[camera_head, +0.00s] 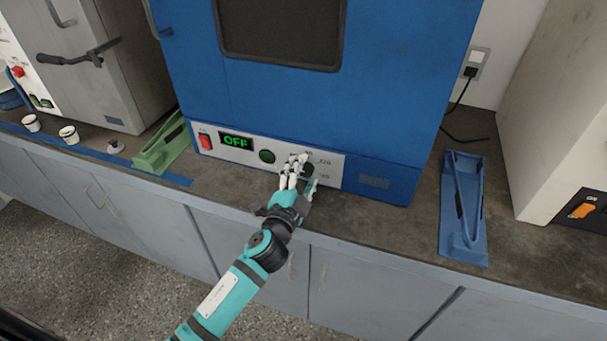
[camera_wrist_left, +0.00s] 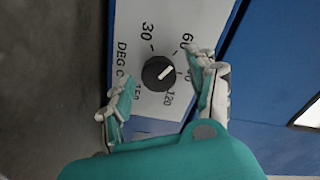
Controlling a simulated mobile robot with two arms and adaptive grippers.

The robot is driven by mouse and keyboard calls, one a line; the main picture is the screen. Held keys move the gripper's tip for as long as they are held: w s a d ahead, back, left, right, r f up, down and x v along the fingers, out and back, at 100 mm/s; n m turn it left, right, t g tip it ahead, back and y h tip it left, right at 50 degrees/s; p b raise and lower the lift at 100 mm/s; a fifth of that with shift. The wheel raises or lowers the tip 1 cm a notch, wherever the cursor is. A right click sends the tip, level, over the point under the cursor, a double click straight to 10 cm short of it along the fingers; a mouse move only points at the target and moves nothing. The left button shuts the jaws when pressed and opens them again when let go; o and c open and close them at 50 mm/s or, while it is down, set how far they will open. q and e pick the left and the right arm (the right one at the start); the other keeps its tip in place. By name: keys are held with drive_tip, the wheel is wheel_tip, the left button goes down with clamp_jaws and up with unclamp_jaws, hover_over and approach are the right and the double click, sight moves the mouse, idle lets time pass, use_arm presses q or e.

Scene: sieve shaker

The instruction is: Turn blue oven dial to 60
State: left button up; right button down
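The blue oven (camera_head: 400,90) stands on the counter with a white control panel (camera_head: 225,150). In the head view the dial (camera_head: 307,170) is partly hidden behind my fingers. My left gripper (camera_head: 297,172) is in front of the panel at the dial. In the left wrist view its fingers (camera_wrist_left: 158,95) are spread apart on either side of the dial, with visible gaps. My right gripper is not in view.
The panel has a red switch (camera_head: 205,141), a display reading OFF (camera_head: 236,142) and a green button (camera_head: 267,156). A green holder (camera_head: 163,146) lies left of the oven, a blue holder (camera_head: 463,210) right. Several small cups stand further left.

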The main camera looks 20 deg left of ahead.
use_arm(q)
drive_tip(key=s, duration=1.2)
drive_tip(key=shift+a, duration=0.2)
